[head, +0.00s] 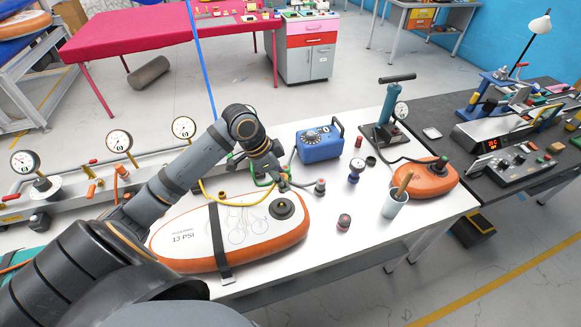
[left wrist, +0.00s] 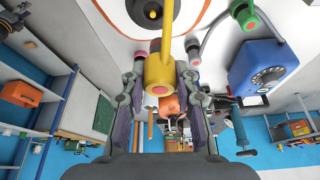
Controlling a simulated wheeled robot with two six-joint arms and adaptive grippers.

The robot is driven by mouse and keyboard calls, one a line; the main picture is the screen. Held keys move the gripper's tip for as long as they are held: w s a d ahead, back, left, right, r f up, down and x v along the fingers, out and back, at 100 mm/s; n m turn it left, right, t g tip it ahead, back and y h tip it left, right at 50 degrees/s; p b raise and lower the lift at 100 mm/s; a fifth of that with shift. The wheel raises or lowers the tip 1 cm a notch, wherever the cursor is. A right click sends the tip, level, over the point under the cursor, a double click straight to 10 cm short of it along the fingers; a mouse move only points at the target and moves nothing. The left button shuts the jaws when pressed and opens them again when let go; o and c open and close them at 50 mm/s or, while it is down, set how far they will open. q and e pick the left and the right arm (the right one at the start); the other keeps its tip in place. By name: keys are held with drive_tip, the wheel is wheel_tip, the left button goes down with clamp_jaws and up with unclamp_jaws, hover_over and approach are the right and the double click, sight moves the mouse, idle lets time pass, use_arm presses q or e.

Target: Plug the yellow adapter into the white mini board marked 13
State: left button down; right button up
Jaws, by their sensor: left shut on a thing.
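The white mini board with an orange rim (head: 200,235), marked "13 PSI", lies flat on the white table. Its dark round valve (head: 282,206) is at its right end and also shows at the top of the left wrist view (left wrist: 150,12). My left gripper (head: 272,178) is above the board, just behind and left of the valve. In the left wrist view it is shut on the yellow adapter (left wrist: 159,72), which sits apart from the valve. A thin yellow hose (head: 225,199) arcs over the board. The adapter's lower end is hard to make out in the head view. My right gripper is not in view.
A blue pump box (head: 320,145) stands behind the valve. A grey cup (head: 394,205), a small orange board (head: 432,180) and a hand pump (head: 385,130) are to the right. A dark red-topped cap (head: 344,222) lies nearby. Gauges (head: 120,141) line the back left.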

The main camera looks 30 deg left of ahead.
sight(281, 192)
use_arm(q)
drive_tip(key=shift+s+r, duration=0.6)
drive_tip(key=shift+s+f, duration=0.1)
drive_tip(key=shift+d+f, duration=0.1)
drive_tip(key=shift+d, duration=0.05)
drive_tip(key=shift+w, duration=0.25)
drive_tip(key=shift+p, duration=0.35)
wheel_tip(281, 192, down, 6)
drive_tip(key=b, duration=0.3)
drive_tip(key=shift+b, duration=0.4)
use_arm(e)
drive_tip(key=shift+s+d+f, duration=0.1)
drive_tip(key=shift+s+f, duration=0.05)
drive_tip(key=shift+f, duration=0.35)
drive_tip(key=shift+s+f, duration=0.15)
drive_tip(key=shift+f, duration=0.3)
use_arm(q)
drive_tip(key=shift+s+p, duration=0.1)
drive_tip(key=shift+p, duration=0.35)
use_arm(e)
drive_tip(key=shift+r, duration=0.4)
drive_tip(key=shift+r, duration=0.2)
